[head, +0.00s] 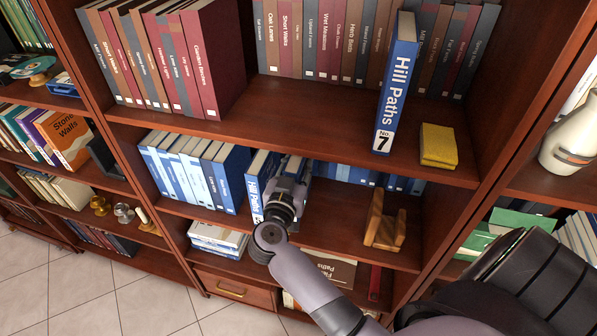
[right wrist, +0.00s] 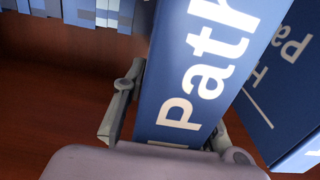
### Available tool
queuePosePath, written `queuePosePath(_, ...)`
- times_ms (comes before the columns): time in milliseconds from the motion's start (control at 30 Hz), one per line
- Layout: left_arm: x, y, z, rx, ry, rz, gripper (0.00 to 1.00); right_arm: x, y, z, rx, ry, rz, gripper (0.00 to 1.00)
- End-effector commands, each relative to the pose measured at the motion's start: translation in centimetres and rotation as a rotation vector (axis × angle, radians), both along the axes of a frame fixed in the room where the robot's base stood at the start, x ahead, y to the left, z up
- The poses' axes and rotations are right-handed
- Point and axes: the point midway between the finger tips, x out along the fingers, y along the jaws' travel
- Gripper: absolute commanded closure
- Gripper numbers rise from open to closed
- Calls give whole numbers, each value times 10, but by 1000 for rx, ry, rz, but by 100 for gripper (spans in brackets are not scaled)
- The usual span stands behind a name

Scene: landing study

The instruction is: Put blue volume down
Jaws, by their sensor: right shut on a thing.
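My right gripper (head: 288,190) reaches into the middle shelf bay in the head view. It is shut on a blue volume (right wrist: 195,75) with "Path" in white letters on its spine, and in the right wrist view its fingers (right wrist: 170,125) lie on both sides of it. In the head view the gripper hides most of this volume, and I cannot tell if it touches the shelf. Another blue volume (head: 254,192), lettered "Hill Paths", stands just left of the gripper; it also shows at the right of the wrist view (right wrist: 270,90). My left gripper is out of view.
Blue books (head: 195,170) stand left of the gripper, with more blue books (head: 345,174) behind to the right. A wooden bookend (head: 384,225) stands on the right, with bare shelf beside it. Above, a blue "Hill Paths No. 7" volume (head: 398,75) stands forward beside a yellow block (head: 438,145).

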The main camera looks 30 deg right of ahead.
Motion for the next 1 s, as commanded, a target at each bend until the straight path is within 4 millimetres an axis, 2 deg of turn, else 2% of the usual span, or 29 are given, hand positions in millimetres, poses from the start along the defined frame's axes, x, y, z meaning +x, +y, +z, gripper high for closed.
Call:
queuePosePath(100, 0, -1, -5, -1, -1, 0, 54, 0, 0, -18, -4, 0, 0, 100)
queuePosePath(200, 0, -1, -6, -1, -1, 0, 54, 2, -1, -27, -4, -2, 0, 100)
queuePosePath(633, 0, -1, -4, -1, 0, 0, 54, 4, 0, -34, -2, -3, 0, 100)
queuePosePath(667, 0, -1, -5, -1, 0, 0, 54, 3, 0, -36, 1, 2, -1, 72)
queuePosePath(933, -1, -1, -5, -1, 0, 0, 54, 3, 0, -36, 1, 2, 0, 54)
queuePosePath(1000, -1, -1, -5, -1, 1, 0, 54, 3, 0, -36, 1, 2, 0, 54)
